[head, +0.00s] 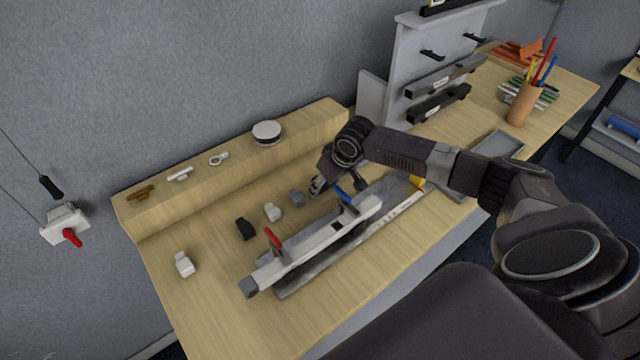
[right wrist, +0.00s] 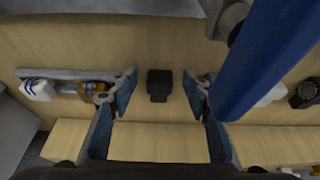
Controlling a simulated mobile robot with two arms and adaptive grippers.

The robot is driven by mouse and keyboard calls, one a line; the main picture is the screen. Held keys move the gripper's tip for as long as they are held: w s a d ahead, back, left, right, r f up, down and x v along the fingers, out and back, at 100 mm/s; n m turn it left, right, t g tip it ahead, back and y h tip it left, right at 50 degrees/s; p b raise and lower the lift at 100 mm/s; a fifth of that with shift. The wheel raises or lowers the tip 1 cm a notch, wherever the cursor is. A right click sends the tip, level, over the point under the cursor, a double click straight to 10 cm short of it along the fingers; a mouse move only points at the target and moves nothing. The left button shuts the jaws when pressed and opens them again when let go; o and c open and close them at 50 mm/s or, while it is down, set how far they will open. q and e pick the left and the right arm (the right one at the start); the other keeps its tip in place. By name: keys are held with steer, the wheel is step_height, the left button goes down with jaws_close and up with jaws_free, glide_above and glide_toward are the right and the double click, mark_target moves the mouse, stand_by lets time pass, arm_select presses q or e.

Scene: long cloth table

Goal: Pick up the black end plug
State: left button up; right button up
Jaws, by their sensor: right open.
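The black end plug (head: 245,229) lies on the table behind the long pale fixture, left of a white plug (head: 272,212) and a grey plug (head: 297,197). My right gripper (head: 318,187) is low over the table, just right of the grey plug and well to the right of the black one. In the right wrist view, its open, empty fingers (right wrist: 161,92) stand on either side of a dark plug (right wrist: 159,85), which by its place looks like the grey one. A black piece (right wrist: 303,94) at the right edge there seems to be the black plug. My left gripper is not visible.
The long fixture (head: 315,240) has a red handle (head: 273,238) and a blue handle (head: 345,195), which looms large in the right wrist view (right wrist: 265,55). A raised wooden ledge (head: 225,185) runs behind the plugs. Another white plug (head: 184,264) lies at left.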

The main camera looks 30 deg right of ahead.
steer(key=c, duration=1)
steer(key=shift+c, duration=0.2)
steer(key=shift+r, duration=0.1)
